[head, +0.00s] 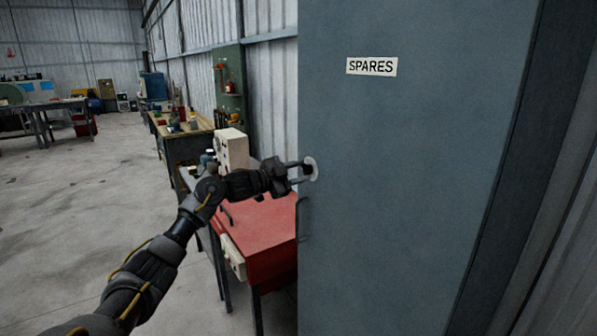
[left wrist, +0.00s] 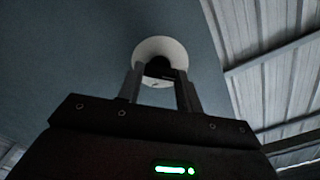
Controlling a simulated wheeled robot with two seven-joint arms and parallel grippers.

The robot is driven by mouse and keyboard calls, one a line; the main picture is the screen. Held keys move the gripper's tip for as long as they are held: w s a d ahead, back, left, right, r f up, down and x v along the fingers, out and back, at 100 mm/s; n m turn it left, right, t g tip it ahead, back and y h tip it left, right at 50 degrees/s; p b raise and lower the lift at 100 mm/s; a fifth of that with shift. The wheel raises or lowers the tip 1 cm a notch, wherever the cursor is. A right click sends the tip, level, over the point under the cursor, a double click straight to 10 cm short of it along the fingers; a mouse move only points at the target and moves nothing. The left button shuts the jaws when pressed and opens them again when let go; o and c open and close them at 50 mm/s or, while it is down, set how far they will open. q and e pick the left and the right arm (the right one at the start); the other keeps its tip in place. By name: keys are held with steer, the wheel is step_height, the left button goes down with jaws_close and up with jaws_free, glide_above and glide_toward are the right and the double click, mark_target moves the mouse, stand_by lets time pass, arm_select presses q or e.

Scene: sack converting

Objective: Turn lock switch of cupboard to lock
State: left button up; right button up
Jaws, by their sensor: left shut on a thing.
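The cupboard (head: 400,180) is a tall blue-grey one with a "SPARES" label (head: 371,66) on its front. The lock switch is a small dark knob on a round pale plate (head: 311,168) near the cupboard's left edge. In the left wrist view the pale plate (left wrist: 160,46) and the dark knob (left wrist: 158,67) show between my fingers. My left gripper (head: 300,171) is shut on the knob, its fingers one on each side. Which way the switch is turned I cannot tell. My right gripper is not in view.
A handle (head: 302,218) is on the cupboard's edge below the switch. A red-topped bench (head: 265,235) stands close behind my left arm, with a beige box (head: 232,148) near it. Bare concrete floor (head: 90,200) lies open to the left.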

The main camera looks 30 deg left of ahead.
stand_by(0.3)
arm_select(q)
steer(key=o, duration=1)
steer(key=shift+s, duration=0.1)
steer(key=shift+b+v, duration=2.3)
steer(key=shift+v, duration=3.05)
